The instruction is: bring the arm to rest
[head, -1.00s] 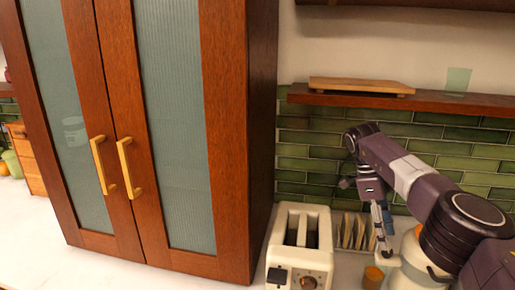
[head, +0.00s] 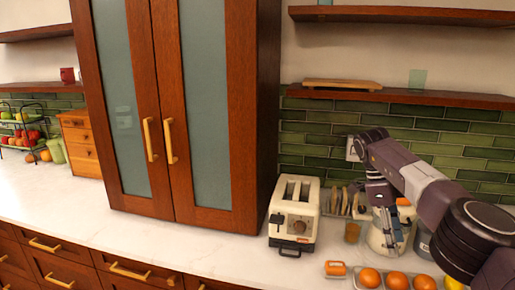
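My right arm comes in from the right edge over the counter. Its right gripper (head: 388,228) points down in front of a pale, rounded jar-like container (head: 376,241) at the back of the counter. The fingers are small and overlap the container, so I cannot tell whether they are open or shut, or whether they touch it. My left gripper is not in view.
A cream toaster (head: 294,213) stands left of the gripper, beside a tall wooden cabinet (head: 240,120). A shelf (head: 440,98) runs above the arm. The white counter (head: 130,228) is clear at left.

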